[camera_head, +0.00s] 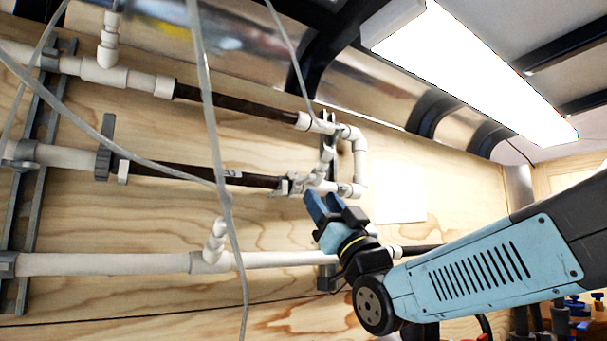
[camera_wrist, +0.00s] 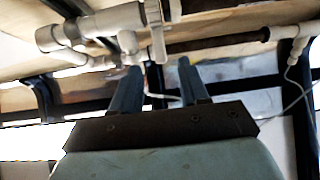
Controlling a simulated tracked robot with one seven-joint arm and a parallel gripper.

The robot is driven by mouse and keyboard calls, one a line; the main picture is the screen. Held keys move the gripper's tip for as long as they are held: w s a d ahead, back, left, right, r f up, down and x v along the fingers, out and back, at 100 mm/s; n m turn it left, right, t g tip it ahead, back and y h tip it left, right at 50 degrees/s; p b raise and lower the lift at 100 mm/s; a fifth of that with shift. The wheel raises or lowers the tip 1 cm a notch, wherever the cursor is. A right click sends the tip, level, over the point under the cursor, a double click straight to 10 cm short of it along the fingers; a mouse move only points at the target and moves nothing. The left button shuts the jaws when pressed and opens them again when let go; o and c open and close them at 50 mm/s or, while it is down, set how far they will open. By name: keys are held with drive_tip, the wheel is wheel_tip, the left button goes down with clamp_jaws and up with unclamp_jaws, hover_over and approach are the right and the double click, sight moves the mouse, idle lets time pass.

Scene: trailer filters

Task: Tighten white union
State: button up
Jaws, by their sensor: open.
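My gripper (camera_head: 324,204) is open and empty, just below the right end of the middle pipe run. In the wrist view its two blue fingers (camera_wrist: 159,68) point up toward the pipes with a gap between them. A white ring-shaped fitting, which looks like the white union (camera_wrist: 155,32), sits just beyond the fingertips, roughly in line with the gap. I see no contact with it. In the head view the white fittings around this spot (camera_head: 284,186) are small and crowded, so I cannot tell the union's exact outline or how tight it is.
White and dark pipes run along a plywood wall (camera_head: 130,240). A white elbow (camera_head: 360,145) joins the upper and middle runs. Thin hoses (camera_head: 207,95) hang in front of the pipes. A lit lamp (camera_head: 470,70) is overhead.

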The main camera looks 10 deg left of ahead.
sight(309, 181)
drive_tip(key=x, duration=1)
drive_tip(key=shift+w, duration=0.15)
drive_tip(key=shift+c, duration=0.3)
clamp_jaws()
